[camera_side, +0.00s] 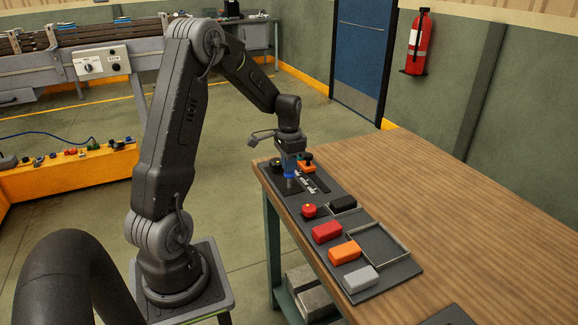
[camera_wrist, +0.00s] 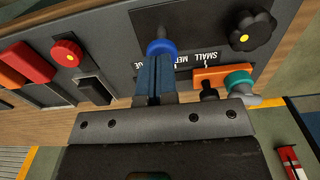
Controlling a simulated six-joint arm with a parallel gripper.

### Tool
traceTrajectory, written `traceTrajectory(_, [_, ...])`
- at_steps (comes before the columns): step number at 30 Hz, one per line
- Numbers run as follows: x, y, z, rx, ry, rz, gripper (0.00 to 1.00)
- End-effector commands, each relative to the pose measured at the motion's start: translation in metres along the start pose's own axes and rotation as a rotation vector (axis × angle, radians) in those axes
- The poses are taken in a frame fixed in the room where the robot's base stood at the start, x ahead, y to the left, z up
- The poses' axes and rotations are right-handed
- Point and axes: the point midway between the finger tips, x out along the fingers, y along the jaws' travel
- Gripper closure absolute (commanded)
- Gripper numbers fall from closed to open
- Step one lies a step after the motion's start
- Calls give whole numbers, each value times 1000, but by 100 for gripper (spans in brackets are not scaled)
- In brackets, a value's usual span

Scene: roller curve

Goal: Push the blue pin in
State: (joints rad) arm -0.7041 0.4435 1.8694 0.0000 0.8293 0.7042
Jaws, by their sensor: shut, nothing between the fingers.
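The blue pin (camera_side: 289,177) stands on the black panel (camera_side: 290,188) near the far end of the table, just below my gripper (camera_side: 290,168). In the wrist view, the blue pin (camera_wrist: 161,48) shows a round blue collar on a dark plate, beside the lettered scale (camera_wrist: 185,60). My gripper (camera_wrist: 155,62) has its blue-grey fingers shut together, with nothing between them. The fingertips are at or very close to the collar's near edge; I cannot tell whether they touch. How far the pin sits in its hole is hidden.
A black knob (camera_wrist: 252,30) and an orange lever (camera_wrist: 222,75) with a teal knob sit right of the pin. A red knob (camera_side: 309,210) and red (camera_side: 327,231), orange (camera_side: 344,252) and grey (camera_side: 361,279) blocks lie nearer. The wooden table (camera_side: 470,210) is mostly clear to the right.

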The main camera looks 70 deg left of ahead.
Motion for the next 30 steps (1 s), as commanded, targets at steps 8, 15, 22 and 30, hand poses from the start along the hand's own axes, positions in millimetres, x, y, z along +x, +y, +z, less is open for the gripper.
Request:
traceTrajectory(8, [8, 0, 0, 0, 1, -1, 100])
traceTrajectory(15, [10, 0, 0, 0, 0, 0, 100])
traceTrajectory(22, [37, 0, 0, 0, -2, 1, 100])
traceTrajectory(30, [41, 1, 1, 0, -3, 2, 100])
